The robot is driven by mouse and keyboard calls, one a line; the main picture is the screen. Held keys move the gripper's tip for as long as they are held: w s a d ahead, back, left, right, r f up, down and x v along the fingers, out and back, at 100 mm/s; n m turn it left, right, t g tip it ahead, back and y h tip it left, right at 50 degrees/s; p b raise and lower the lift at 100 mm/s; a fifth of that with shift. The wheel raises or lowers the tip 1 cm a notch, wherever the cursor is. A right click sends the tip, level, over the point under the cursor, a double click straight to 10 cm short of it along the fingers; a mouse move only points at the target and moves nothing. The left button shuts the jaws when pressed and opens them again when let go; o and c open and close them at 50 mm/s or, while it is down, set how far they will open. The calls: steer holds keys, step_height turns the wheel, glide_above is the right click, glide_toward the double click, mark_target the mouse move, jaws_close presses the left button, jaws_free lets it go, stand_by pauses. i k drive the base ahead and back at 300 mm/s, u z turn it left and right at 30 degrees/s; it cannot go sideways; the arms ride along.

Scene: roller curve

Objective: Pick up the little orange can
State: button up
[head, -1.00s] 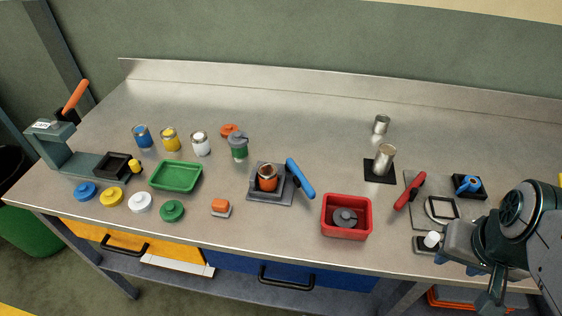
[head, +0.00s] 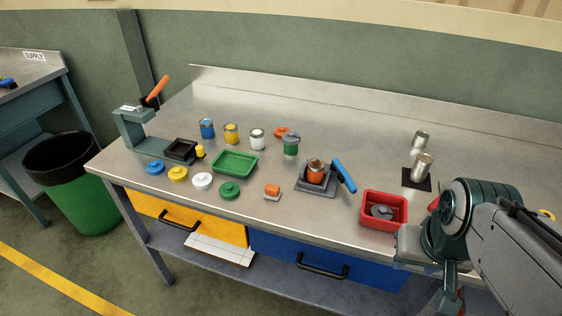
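The little orange can (head: 315,173) stands upright in a grey square holder (head: 328,187) with a blue lever (head: 344,175) at its right side. The can's top looks open, with a dark inside. My arm (head: 460,212) reaches in from the lower right, over the front edge of the bench and well to the right of the can. My gripper is not clear at the arm's end; its fingers cannot be made out. Nothing of mine touches the can.
A red bin (head: 384,222) with a grey part inside lies between the can and my arm. Blue (head: 207,129), yellow (head: 231,134) and white (head: 257,139) cans and a green tray (head: 234,163) stand to the left. A silver can (head: 422,168) stands behind right. The bench's back is clear.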

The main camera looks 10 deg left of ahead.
mark_target(315, 166)
steer(key=u, duration=1.95)
steer(key=k, duration=0.8)
steer(key=z, duration=0.95)
steer(key=i, duration=1)
steer(key=u, duration=1.65)
steer(key=i, duration=1.2)
